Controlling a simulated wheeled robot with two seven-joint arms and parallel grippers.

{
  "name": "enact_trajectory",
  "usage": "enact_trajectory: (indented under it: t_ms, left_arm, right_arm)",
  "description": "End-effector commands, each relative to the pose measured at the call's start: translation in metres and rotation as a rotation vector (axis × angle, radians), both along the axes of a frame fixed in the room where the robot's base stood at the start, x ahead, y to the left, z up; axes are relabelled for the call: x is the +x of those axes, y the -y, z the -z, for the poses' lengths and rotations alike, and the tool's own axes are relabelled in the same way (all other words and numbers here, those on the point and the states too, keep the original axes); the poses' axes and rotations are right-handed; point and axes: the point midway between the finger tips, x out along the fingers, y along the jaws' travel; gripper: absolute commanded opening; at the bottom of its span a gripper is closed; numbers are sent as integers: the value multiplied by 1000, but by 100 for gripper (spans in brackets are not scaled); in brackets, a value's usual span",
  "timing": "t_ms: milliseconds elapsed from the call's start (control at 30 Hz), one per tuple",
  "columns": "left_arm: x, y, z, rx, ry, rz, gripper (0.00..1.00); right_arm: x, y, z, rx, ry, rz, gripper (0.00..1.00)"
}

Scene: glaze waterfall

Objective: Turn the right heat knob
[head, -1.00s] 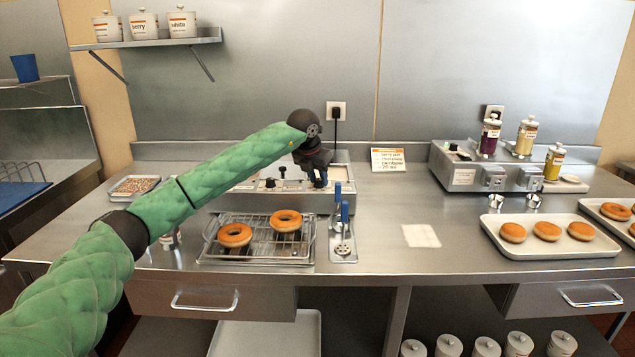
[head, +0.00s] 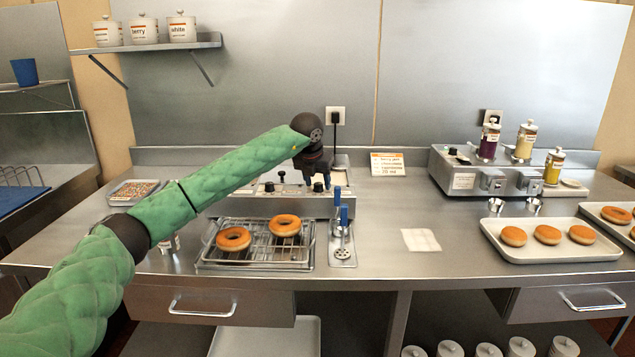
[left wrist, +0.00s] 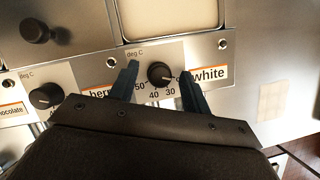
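The right heat knob (head: 318,187) is a small black knob on the front of the steel warmer. In the left wrist view the same knob (left wrist: 160,73) sits left of the "white" label, with numbers printed below it. My left gripper (head: 319,182) is at this knob. In the left wrist view its two fingers (left wrist: 160,83) stand apart, one on each side of the knob, with visible gaps. Whether either finger touches it cannot be told. The left heat knob (left wrist: 45,95) is farther left, beside the "chocolate" label. My right gripper is not in view.
A rack (head: 210,256) with two doughnuts stands in front of the warmer. A holder (head: 342,254) with blue-handled tools is close to the gripper's right. A dispenser unit (head: 463,180) and doughnut trays (head: 560,253) are at right. The middle counter is mostly clear around a paper sheet (head: 421,240).

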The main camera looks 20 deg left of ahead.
Motion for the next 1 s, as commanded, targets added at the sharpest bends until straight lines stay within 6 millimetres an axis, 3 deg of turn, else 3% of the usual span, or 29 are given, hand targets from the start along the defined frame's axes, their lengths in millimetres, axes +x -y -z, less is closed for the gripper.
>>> enact_trajectory:
  t_ms: [367,533,800,1000]
  left_arm:
    - [-2,0,-3,0,0,1,50]
    - [-10,-1,-22,0,0,2,50]
    - [-24,-3,-58,0,-1,1,50]
    - [-29,-3,-70,0,-1,1,50]
  right_arm:
    - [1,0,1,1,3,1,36]
    - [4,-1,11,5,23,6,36]
    - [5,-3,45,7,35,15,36]
    - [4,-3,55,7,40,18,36]
